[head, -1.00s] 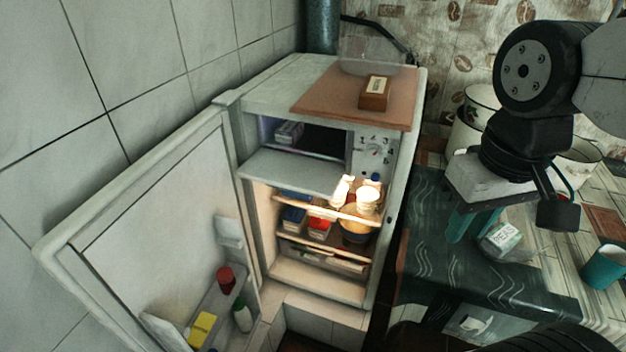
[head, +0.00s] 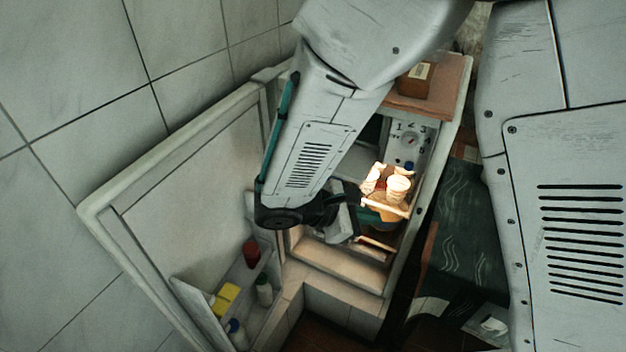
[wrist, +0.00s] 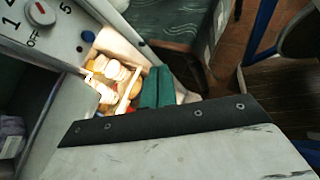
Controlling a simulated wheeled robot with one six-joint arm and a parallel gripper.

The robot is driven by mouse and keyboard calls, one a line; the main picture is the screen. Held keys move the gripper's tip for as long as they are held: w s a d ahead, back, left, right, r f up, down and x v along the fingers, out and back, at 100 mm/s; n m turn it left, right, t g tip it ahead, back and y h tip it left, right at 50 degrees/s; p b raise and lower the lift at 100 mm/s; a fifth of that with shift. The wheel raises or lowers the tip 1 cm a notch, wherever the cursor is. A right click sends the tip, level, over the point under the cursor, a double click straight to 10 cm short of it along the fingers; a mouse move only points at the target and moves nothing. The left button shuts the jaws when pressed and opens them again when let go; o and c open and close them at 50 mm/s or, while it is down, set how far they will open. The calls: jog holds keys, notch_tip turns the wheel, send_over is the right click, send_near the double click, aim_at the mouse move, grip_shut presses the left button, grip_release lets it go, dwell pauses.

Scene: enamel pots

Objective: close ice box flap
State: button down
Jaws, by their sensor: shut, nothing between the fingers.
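The ice box flap (head: 347,189) is folded down open, below the dark ice box opening (head: 371,138). My arm covers most of the flap in the head view. In the wrist view a pale grey panel that looks like the flap (wrist: 74,104) shows at the left, beside the dial panel. My gripper's teal fingers (wrist: 154,88) are together and empty, in front of the lit fridge shelves. In the head view my gripper is low in the open fridge, around and below the flap's level, with its fingertips hidden. I cannot tell whether it touches the flap.
The fridge door (head: 180,205) stands wide open at the left, with bottles and a yellow item on its shelf. Lit jars (head: 397,187) stand on a fridge shelf. A brown box (head: 414,80) sits on top.

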jog(key=w+a+f+n+t+y, duration=0.2)
jog(key=w+a+f+n+t, duration=0.3)
jog(key=a, duration=0.3)
jog(key=w+a+f+n+t+y, duration=0.2)
jog(key=w+a+f+n+t, duration=0.1)
jog(key=w+a+n+t, duration=0.3)
jog(key=w+d+r+n, duration=0.1)
jog(key=w+d+r, duration=0.1)
jog(key=w, duration=0.4)
jog(key=shift+w+d+r+g, duration=0.2)
jog(key=shift+w+d+g, duration=0.1)
jog(key=shift+d, duration=0.45)
jog(key=shift+a+r, duration=0.1)
jog(key=shift+r, duration=0.05)
